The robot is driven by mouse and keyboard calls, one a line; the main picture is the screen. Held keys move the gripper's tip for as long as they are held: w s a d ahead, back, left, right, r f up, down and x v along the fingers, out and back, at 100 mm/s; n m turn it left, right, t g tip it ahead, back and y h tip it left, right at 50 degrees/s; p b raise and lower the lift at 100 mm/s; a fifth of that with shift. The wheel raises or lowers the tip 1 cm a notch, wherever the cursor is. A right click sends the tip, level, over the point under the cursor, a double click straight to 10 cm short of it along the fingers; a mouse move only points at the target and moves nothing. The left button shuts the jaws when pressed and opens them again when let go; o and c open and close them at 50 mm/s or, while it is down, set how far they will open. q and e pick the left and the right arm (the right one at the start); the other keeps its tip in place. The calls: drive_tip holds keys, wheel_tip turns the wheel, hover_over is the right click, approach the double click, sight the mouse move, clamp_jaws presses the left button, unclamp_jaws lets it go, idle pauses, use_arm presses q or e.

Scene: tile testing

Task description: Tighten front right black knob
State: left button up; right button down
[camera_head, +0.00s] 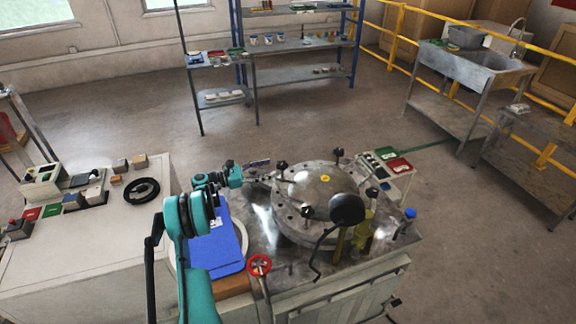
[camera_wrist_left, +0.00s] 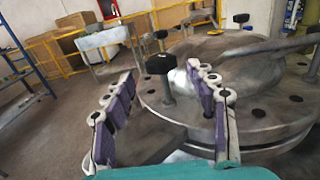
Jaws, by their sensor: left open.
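A round metal lid (camera_head: 318,185) on the bench carries black knobs on upright stems around its rim. In the head view they are a back left knob (camera_head: 282,165), a back right knob (camera_head: 339,152), a front left knob (camera_head: 307,212) and a front right knob (camera_head: 372,193). My left gripper (camera_head: 262,177) is at the lid's left side, near the back left knob and away from the front right one. In the left wrist view its purple-padded fingers (camera_wrist_left: 162,82) are spread and empty, with a black knob (camera_wrist_left: 159,64) showing between and beyond their tips. My right gripper is out of view.
A black round head (camera_head: 347,209) with a bent rod stands over the lid's front right. A blue-capped bottle (camera_head: 408,222) stands right. Shelves and a sink are behind.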

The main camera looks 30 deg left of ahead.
sight(282, 165)
use_arm(q)
drive_tip(key=b+x, duration=0.1)
drive_tip(key=x, duration=0.4)
drive_tip(key=shift+w+d+f, duration=0.15)
drive_tip(key=shift+w+d, duration=0.05)
drive_tip(key=shift+d, duration=0.1)
drive_tip(key=shift+w+d, duration=0.25)
drive_tip(key=shift+w, duration=0.1)
drive_tip(key=c, duration=1.2)
drive_tip(key=shift+o, duration=0.2)
drive_tip(key=shift+w+m+g+h+b, duration=0.1)
drive_tip(key=shift+m+g+h+b, duration=0.8)
drive_tip(key=shift+g+h+b, duration=0.1)
drive_tip(key=shift+m+g+h+b, duration=0.4)
drive_tip(key=shift+m+g+h, duration=0.2)
drive_tip(key=shift+g, duration=0.1)
drive_tip(key=o, duration=1.2)
drive_tip(key=shift+c, duration=0.2)
